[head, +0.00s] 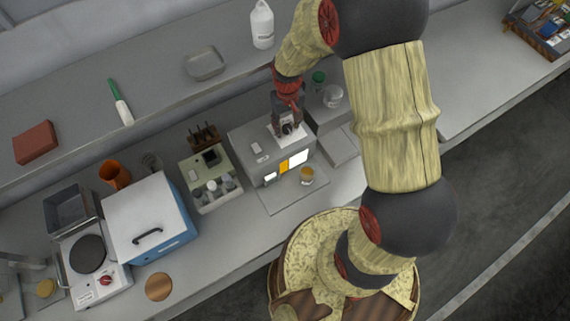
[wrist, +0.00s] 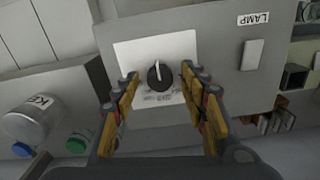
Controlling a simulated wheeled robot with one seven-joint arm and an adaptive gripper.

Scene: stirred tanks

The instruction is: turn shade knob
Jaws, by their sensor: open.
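The shade knob (wrist: 160,76) is a dark round knob with a pale pointer, set on a white plate (wrist: 128,52) on a grey box. In the wrist view my gripper (wrist: 163,82) is open, with one yellow-edged finger on each side of the knob. The fingers look apart from the knob, though the exact depth is hard to tell. In the head view the grey box (head: 246,133) stands on the bench, and my gripper (head: 288,127) is over its top, partly hiding the knob.
A switch (wrist: 252,55) by a LAMP label sits beside the plate. A small amber cup (head: 307,175) stands in front of the box.

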